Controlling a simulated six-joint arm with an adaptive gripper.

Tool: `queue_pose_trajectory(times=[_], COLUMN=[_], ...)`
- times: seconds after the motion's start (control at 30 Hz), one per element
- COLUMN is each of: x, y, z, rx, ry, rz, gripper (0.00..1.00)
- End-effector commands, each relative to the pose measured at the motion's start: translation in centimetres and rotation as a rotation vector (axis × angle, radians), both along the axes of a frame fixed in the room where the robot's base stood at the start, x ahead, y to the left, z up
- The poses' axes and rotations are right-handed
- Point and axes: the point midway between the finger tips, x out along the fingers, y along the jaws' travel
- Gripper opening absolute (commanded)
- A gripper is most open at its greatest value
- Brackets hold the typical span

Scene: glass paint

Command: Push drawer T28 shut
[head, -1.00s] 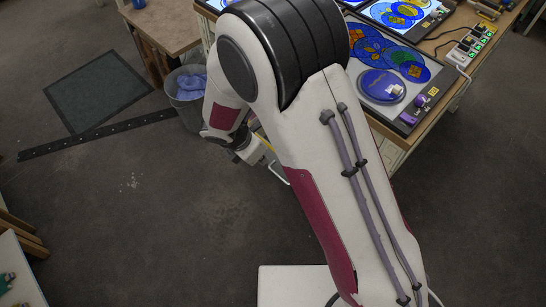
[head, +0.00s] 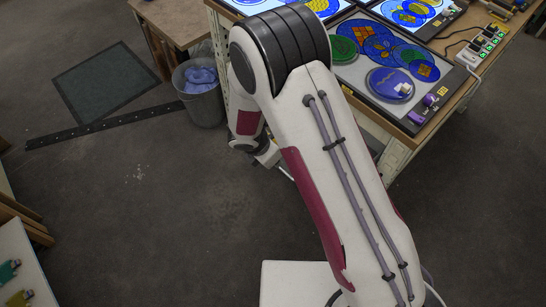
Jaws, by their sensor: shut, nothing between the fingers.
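My gripper (head: 268,156) shows only in small part beyond my forearm, low beside the bench's left end. It is shut and holds nothing; its fingertips are mostly hidden. A thin pale bar (head: 286,173), perhaps a drawer handle or edge, shows just right of it. My arm covers most of the bench front, so drawer T28 cannot be made out, nor how far open it is. No label T28 can be read. I cannot tell whether my gripper touches the drawer.
The workbench (head: 400,158) carries light panels with blue, green and yellow glass discs (head: 390,84). A grey bin (head: 203,105) with a blue liner stands left of my wrist. A dark mat (head: 105,83) and a black floor strip (head: 70,137) lie further left.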

Motion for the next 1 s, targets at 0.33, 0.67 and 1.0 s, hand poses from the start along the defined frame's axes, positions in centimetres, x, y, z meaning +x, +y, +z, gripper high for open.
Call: queue_pose_trajectory(times=[0.33,0.67,1.0], x=[2.2,3.1,3.1], y=[-2.2,-3.1,-3.2], z=[-0.9,-0.9,-0.9], rx=[0.001,0.000,0.001], ry=[-0.001,0.001,0.001], rz=[-0.002,0.001,0.000], gripper=[0.00,0.00,0.00])
